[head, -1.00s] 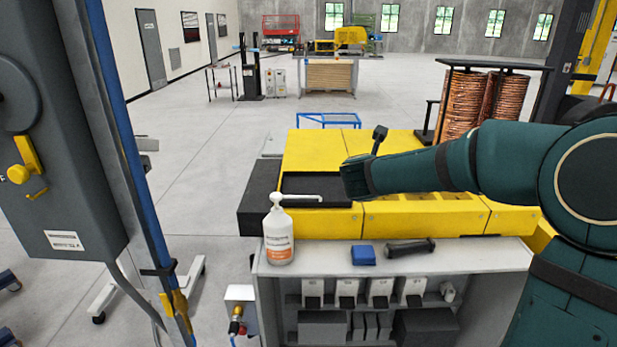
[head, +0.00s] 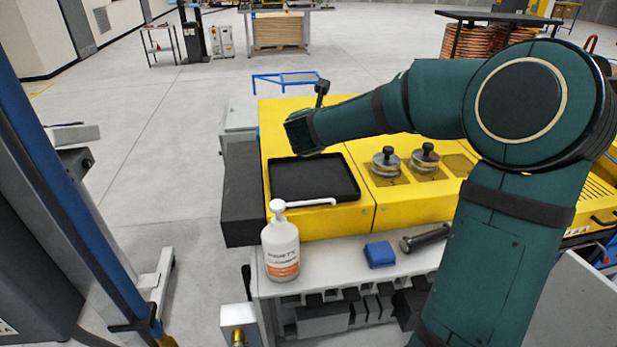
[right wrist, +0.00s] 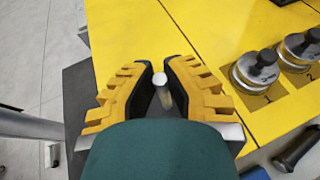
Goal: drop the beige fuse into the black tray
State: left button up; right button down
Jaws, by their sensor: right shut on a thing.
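The black tray (head: 285,183) is a shallow rectangular tray set in the left part of the yellow bench top. Its inside looks empty in the head view. My right gripper (right wrist: 160,88) is shut on the beige fuse (right wrist: 166,99), a small rod with a pale round end, between its yellow and black fingers in the right wrist view. In the head view, the end of my right arm is around the tray's far edge; the fingers and fuse are not distinguishable there. I cannot tell the fuse's height over the bench. My left gripper is not in view.
A white pump bottle (head: 281,250) stands in front of the tray, its spout reaching toward the tray's near edge. Two metal weights with knobs (head: 386,163) (head: 424,159) sit right of the tray. A blue box (head: 380,254) and a dark cylinder (head: 425,238) lie on the front shelf.

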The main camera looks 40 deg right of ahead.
notch_tip(320, 180, down, 3)
jog(key=shift+s+f+b, duration=0.15)
jog(key=shift+b, duration=0.55)
jog(key=shift+f+b, duration=0.45)
jog(key=shift+f, duration=0.3)
jog(key=c, duration=1)
grip_release()
jog(key=shift+r, duration=0.1)
jog(key=v, duration=1.2)
